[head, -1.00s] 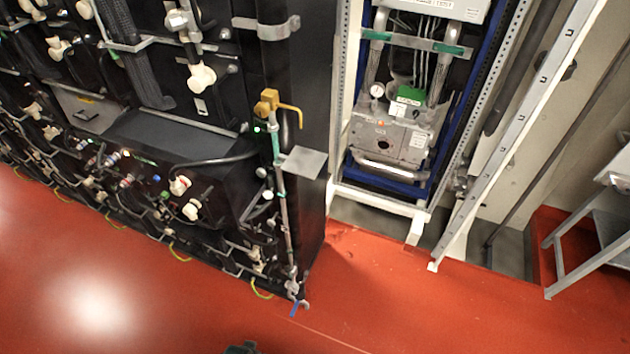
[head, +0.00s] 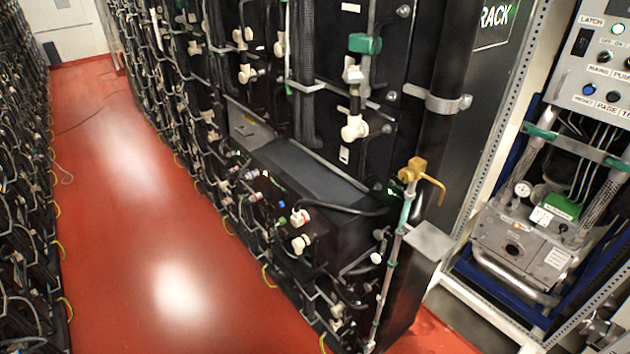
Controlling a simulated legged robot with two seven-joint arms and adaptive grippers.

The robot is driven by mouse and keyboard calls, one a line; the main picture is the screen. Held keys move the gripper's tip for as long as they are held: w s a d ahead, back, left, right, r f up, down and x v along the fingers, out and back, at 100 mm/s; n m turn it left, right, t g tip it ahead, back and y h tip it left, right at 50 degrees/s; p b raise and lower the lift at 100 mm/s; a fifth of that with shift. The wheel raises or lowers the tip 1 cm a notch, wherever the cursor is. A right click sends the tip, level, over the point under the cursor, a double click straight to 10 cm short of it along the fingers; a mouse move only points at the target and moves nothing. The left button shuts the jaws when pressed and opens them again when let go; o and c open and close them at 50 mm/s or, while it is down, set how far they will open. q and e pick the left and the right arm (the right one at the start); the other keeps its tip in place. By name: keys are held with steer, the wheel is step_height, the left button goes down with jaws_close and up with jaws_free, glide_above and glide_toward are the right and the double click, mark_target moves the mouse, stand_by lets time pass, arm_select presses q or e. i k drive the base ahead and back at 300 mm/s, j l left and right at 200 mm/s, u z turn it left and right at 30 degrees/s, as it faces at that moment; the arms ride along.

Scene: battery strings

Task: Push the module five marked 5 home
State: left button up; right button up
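A black box-shaped module (head: 318,172) juts out of the battery rack (head: 385,85) toward the aisle, in the middle of the head view. Its front carries white, red, blue and green connectors (head: 298,216), with cables hanging around it. No number 5 can be read on it, so I cannot tell if it is the module marked 5. Neither of my grippers is in view.
A thin pipe with a yellow valve handle (head: 413,171) stands at the rack's near corner. A control panel (head: 603,55) and pump unit (head: 522,245) are at right. A red-floored aisle (head: 140,215) runs clear between racks.

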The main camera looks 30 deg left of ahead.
mark_target(281, 171)
steer(key=u, duration=1.15)
